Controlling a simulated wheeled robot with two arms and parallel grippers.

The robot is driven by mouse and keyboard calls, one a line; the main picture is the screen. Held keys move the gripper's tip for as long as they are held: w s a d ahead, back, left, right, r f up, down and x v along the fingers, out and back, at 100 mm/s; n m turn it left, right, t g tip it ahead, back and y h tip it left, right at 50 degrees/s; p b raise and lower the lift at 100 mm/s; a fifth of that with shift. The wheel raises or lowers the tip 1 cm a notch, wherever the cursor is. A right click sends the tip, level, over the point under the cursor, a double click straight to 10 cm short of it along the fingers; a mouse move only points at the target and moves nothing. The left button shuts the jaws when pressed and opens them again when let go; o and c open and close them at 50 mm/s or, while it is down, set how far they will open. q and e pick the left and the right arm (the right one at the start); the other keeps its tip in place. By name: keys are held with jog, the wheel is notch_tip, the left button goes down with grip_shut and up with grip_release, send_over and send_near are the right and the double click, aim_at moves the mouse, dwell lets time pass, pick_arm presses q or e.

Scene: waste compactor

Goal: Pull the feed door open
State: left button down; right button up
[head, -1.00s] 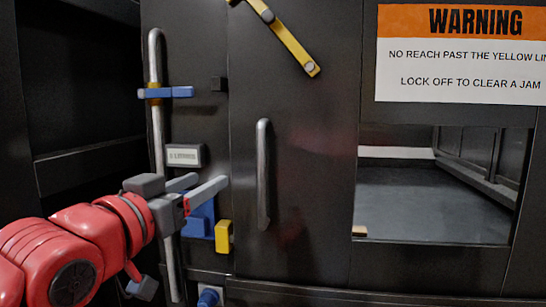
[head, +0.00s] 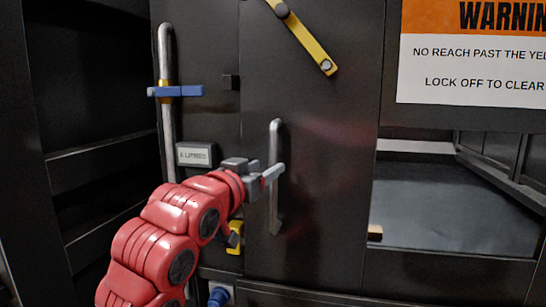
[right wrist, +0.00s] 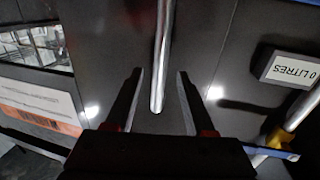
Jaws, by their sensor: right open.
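The feed door is a dark panel (head: 320,170) that looks flush with the machine front. Its upright grey bar handle (head: 274,210) is near the panel's left side. My right gripper (head: 275,175) is open at the handle, reaching in from the lower left. In the right wrist view, the handle (right wrist: 165,40) runs down between the spread fingers (right wrist: 160,76), with its end showing between them. I see a gap on each side of it, and the fingers are not closed on it. My left gripper is not in view.
A yellow bar (head: 305,40) is pinned across the upper panel. To the left stand a vertical pipe with a blue lever (head: 180,91) and a small litre display (head: 195,154). At right, an opening (head: 450,205) sits below a warning sign (head: 470,65).

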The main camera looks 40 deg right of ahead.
aim_at(271, 165)
jog(key=shift+p+x, duration=0.45)
jog(key=shift+x, duration=1.8)
grip_shut()
